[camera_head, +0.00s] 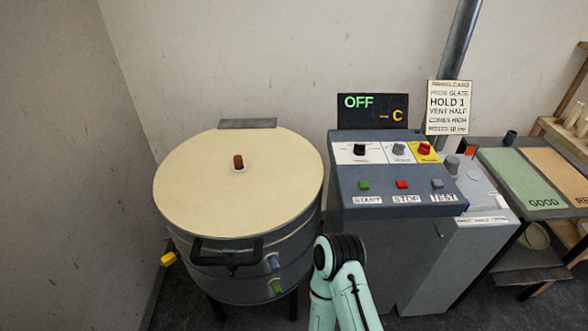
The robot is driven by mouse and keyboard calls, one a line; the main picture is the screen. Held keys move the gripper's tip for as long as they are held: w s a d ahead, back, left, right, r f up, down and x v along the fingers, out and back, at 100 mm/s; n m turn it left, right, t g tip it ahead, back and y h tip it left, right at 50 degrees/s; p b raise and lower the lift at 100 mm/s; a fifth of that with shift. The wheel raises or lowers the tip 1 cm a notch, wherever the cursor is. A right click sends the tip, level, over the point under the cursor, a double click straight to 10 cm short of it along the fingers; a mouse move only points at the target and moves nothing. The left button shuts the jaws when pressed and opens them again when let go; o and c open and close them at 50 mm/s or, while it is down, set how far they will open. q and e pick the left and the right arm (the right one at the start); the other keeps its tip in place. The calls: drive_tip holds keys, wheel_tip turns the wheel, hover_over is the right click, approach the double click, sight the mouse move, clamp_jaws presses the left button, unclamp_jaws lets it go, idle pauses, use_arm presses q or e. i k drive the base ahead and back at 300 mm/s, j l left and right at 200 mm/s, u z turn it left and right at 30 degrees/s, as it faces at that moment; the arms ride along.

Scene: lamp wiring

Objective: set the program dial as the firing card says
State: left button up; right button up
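The firing card (449,108) is on the wall at the right of the display; I read "PROG GLAZE", "HOLD 1" and "VENT HALF", with smaller lines blurred. The grey control box (345,205) has a black knob (360,150) on a white plate, likely the program dial; its label and pointer are too small to read. A grey knob (399,149) beside it appears labelled "HOLD". A red knob (425,149) sits on a yellow plate. The display (372,110) reads "OFF" and "--C". A mint arm link of mine rises at the bottom centre; neither gripper shows.
A round kiln with a closed cream lid (200,175) stands left of the box. Green START (364,185), red STOP (401,184) and grey TEST (437,183) buttons line the box's front. A table at the right holds a green GOOD mat (520,170).

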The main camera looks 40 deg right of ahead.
sight(359, 149)
drive_tip(key=z, duration=1.95)
